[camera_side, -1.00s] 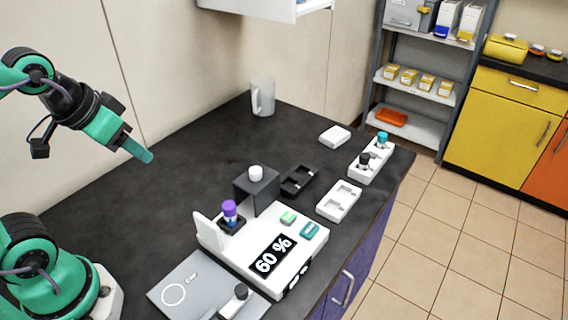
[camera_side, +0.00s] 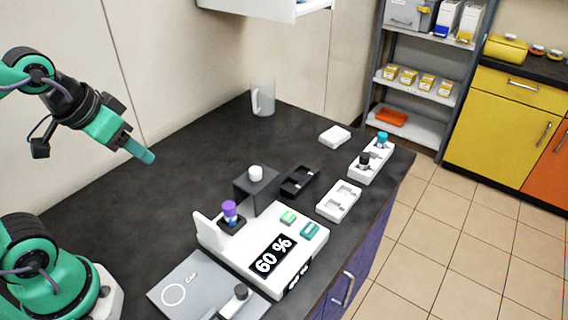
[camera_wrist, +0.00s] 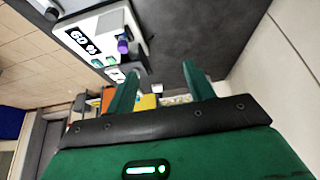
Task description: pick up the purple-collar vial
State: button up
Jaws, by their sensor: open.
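The purple-collar vial (camera_side: 230,211) stands upright in a dark socket on the white device with the "60 %" display (camera_side: 270,255). In the wrist view the vial (camera_wrist: 123,44) shows up beyond my fingers, toward the upper left. My gripper (camera_side: 148,157) is raised above the left part of the bench, well apart from the vial. In the wrist view my gripper's two green fingers (camera_wrist: 160,82) stand apart with nothing between them.
A dark block with a white cap (camera_side: 256,186) stands just behind the vial. A grey plate (camera_side: 200,285) lies beside the device. White racks (camera_side: 339,201), a black tray (camera_side: 299,181) and a white jug (camera_side: 263,97) stand farther off. The bench's back left is clear.

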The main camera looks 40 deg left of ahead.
jog(key=w, duration=0.1)
jog(key=g, duration=0.5)
send_over(229, 205)
jog(key=a, duration=0.1)
jog(key=f, duration=0.9)
jog(key=shift+s+a+f, duration=0.15)
jog(key=shift+s+f, duration=0.05)
jog(key=shift+f, duration=0.05)
jog(key=shift+w+d+f+g, duration=0.2)
jog(key=shift+d+f+g, duration=0.1)
jog(key=shift+d+f, duration=0.25)
jog(key=shift+a+f, duration=0.1)
jog(key=shift+a, duration=0.05)
jog(key=shift+f, duration=1.25)
jog(key=shift+f, duration=0.1)
jog(key=shift+f, duration=2.5)
